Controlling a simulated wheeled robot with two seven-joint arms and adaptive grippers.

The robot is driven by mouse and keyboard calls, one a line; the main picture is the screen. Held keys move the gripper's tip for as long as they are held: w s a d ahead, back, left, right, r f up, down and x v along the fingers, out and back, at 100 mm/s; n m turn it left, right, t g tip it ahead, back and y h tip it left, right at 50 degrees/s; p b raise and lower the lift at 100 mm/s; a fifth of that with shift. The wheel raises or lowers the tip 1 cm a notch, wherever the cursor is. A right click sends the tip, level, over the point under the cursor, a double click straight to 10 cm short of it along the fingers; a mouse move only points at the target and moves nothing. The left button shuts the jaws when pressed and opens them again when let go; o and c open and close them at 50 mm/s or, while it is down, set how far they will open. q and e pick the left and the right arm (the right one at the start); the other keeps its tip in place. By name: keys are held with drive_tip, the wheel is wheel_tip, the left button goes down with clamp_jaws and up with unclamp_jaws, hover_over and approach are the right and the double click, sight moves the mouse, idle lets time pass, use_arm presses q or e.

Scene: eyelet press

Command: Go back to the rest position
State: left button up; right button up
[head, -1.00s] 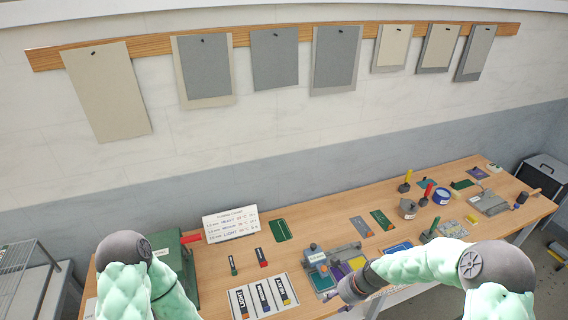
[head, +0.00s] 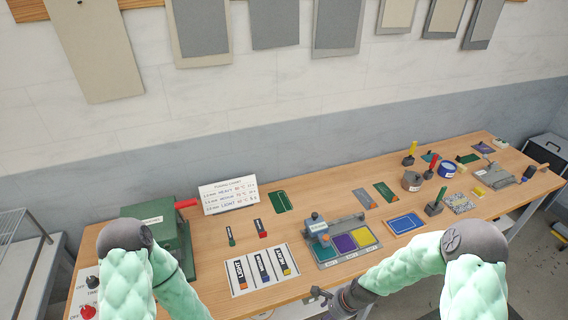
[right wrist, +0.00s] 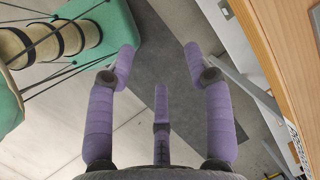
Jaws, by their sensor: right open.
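My right gripper (right wrist: 160,54) is open and empty, its purple fingers spread over the grey floor beside the wooden bench edge. In the head view my right gripper (head: 322,296) shows small and dark at the front edge of the workbench (head: 215,290), in front of the press fixture. My left arm comes in at the lower left, and its gripper is out of view.
A fixture with colored pads (head: 345,261), a labelled tray (head: 266,289), a green machine with a red handle (head: 160,222) and a chart sign (head: 228,195) stand on the bench. Several tools and pots crowd its right end. Floor beyond the front edge is clear.

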drive_tip(key=s+a+f+n+b, duration=0.1)
drive_tip(key=s+f+n+b, duration=0.3)
drive_tip(key=f, duration=0.4)
drive_tip(key=s+a+f+n+b, duration=0.2)
drive_tip(key=s+f+n+b, duration=0.2)
drive_tip(key=f+b, duration=0.3)
drive_tip(key=s+a+f+n+b, duration=0.1)
drive_tip(key=s+f+n+b, duration=0.4)
drive_tip(key=f, duration=0.4)
drive_tip(key=shift+s+a+g+b, duration=0.25)
drive_tip(key=shift+s+g+b, duration=0.15)
drive_tip(key=shift+b, duration=0.1)
